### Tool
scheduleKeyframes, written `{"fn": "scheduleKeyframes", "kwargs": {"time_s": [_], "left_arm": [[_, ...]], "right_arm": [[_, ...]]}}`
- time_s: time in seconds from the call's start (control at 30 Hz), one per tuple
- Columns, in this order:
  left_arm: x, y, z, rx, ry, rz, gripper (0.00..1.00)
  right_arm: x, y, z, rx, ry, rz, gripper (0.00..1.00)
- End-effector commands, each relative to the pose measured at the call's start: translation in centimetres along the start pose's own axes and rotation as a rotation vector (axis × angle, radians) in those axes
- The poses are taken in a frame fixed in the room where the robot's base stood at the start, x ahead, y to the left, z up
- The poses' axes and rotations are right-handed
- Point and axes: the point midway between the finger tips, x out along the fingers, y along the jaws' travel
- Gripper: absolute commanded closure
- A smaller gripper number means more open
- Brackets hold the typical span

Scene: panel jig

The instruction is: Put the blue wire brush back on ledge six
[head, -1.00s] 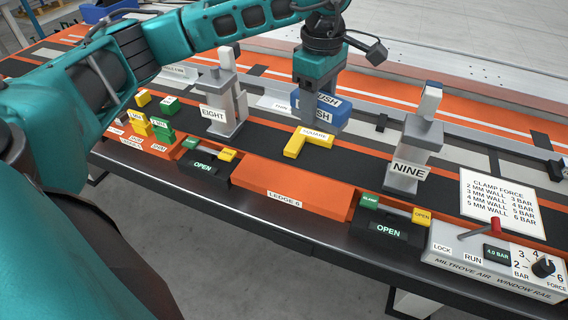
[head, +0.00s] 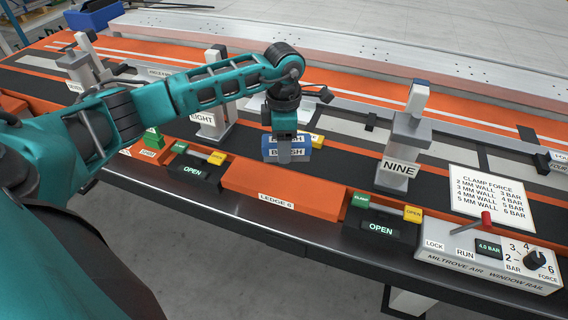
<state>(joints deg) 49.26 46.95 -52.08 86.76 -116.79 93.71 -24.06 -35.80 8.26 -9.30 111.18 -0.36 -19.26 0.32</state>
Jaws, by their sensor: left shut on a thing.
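My left gripper (head: 284,150) is shut on the blue wire brush (head: 270,149), a blue block with a white label on its front, partly covered by the fingers. It holds the brush above the dark strip, just behind ledge six. Ledge six (head: 285,187) is an orange ledge at the front of the bench with a label reading "LEDGE 6"; its top is bare. My right gripper is not in view.
Clamp post nine (head: 403,150) stands right of the ledge, and clamp post eight (head: 212,118) stands behind my left arm. Black OPEN boxes (head: 381,229) with green and yellow buttons flank the ledge. A control panel (head: 490,255) with a red lever is at the right front.

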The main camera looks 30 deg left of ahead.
Motion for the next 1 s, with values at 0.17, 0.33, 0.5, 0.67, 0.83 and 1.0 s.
{"fn": "scheduleKeyframes", "kwargs": {"time_s": [0.17,0.33,0.5,0.67,0.83,1.0], "left_arm": [[2.3,0.0,0.1,0.000,-0.001,0.000,0.75],[3.5,0.0,0.0,0.001,-0.001,-0.001,0.75],[6.2,-0.1,0.0,0.000,0.001,-0.003,0.75],[6.9,0.0,0.0,0.002,-0.001,0.001,0.75],[6.9,0.0,0.0,0.001,-0.001,0.001,0.75],[7.2,0.0,0.0,0.001,-0.001,0.001,0.42]], "right_arm": [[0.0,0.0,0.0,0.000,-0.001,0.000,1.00],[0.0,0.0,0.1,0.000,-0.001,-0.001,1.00],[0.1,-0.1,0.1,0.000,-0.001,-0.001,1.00],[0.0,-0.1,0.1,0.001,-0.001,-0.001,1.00],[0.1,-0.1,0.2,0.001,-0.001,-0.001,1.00],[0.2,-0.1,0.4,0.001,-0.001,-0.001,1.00]]}}
